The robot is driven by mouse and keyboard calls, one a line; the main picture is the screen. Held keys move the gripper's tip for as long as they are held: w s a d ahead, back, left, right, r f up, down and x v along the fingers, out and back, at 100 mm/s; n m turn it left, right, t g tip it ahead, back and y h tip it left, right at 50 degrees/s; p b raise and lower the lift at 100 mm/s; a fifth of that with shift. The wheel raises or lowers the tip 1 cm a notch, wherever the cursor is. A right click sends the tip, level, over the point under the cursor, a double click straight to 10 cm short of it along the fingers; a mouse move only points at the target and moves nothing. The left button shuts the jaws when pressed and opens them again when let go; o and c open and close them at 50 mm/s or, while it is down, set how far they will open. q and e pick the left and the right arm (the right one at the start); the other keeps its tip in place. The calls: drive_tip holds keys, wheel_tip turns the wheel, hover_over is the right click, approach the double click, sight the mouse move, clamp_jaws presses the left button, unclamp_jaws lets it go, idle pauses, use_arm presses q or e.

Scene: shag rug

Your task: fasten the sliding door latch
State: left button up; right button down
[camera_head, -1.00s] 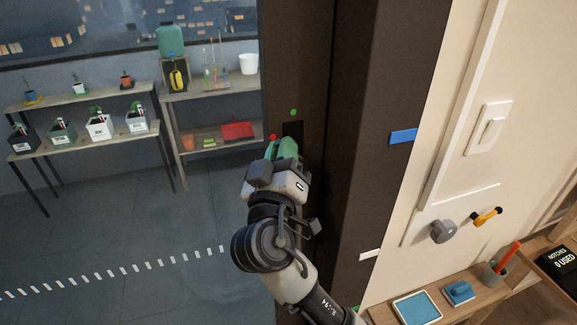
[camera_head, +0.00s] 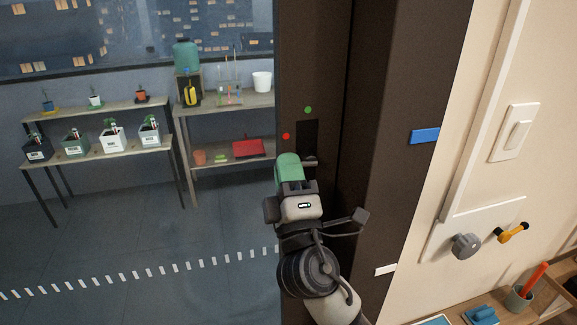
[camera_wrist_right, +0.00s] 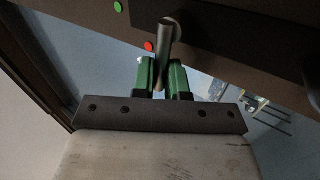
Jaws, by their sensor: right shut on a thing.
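The latch (camera_head: 307,133) shows on the dark door post as a black recessed plate, with a red dot (camera_head: 286,136) to its left and a green dot (camera_head: 308,110) above it. My right gripper (camera_head: 289,163), with green fingers, is at the lower edge of this plate. In the right wrist view the grey metal latch lever (camera_wrist_right: 166,48) stands between the two green fingers (camera_wrist_right: 162,80), which are shut on it. In the head view the fingers hide part of the lever. My left gripper is not in view.
Dark door post (camera_head: 385,150) is right of the arm. A wooden shelf stands lower right.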

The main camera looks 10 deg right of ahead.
drive_tip(key=shift+f+n+y, duration=0.3)
drive_tip(key=shift+n+y, duration=0.3)
drive_tip(key=shift+n, duration=0.3)
drive_tip(key=c, duration=1.1)
unclamp_jaws()
drive_tip(key=shift+c, duration=0.2)
drive_tip(key=b+v, duration=0.4)
drive_tip(key=v, duration=0.6)
drive_tip(key=shift+s+b, duration=0.4)
drive_tip(key=shift+f, duration=0.2)
